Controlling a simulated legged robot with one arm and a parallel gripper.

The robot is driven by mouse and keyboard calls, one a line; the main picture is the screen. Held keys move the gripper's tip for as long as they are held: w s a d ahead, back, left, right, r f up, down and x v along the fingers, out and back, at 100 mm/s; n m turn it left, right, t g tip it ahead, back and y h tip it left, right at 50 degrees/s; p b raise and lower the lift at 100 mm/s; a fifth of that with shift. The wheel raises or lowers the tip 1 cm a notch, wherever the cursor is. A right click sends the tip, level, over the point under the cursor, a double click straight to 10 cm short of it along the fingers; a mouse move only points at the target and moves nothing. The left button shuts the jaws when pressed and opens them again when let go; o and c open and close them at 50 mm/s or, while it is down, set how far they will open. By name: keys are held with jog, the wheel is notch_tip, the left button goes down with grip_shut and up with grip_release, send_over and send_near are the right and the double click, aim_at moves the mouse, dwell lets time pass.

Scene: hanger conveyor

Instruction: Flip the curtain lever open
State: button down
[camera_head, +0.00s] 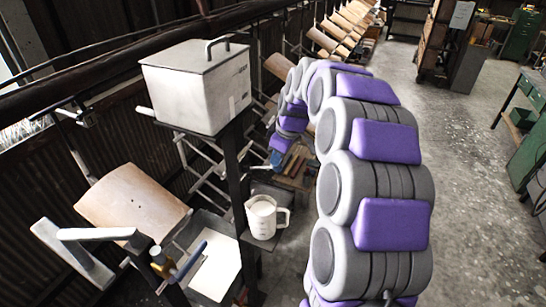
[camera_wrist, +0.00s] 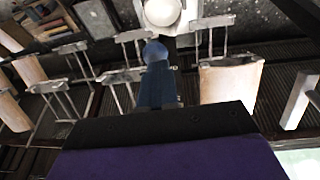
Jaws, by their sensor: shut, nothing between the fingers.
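A lever with a blue handle (camera_head: 189,262) sits at the lower left of the head view, beside a brass-coloured fitting (camera_head: 160,262); I take it as the curtain lever. The handle is tilted, and I cannot tell whether it stands open or closed. The lever cannot be made out in the wrist view.
A white measuring jug (camera_head: 262,217) stands on a small shelf beside the dark post under the tank. A pale tray (camera_head: 216,265) lies below. A wooden panel (camera_head: 133,203) hangs at left, near a white bracket (camera_head: 75,250). Open floor (camera_head: 470,160) lies to the right.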

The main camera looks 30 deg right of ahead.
notch_tip(320, 180, down, 12)
jog(key=s+d+t+y+b, duration=0.2)
jog(key=t+b, duration=0.3)
jog(key=b, duration=1)
jog(key=shift+s+f+y+b, duration=0.2)
jog(key=shift+y+b, duration=0.15)
jog(key=shift+y, duration=0.55)
jog(key=shift+f, duration=0.1)
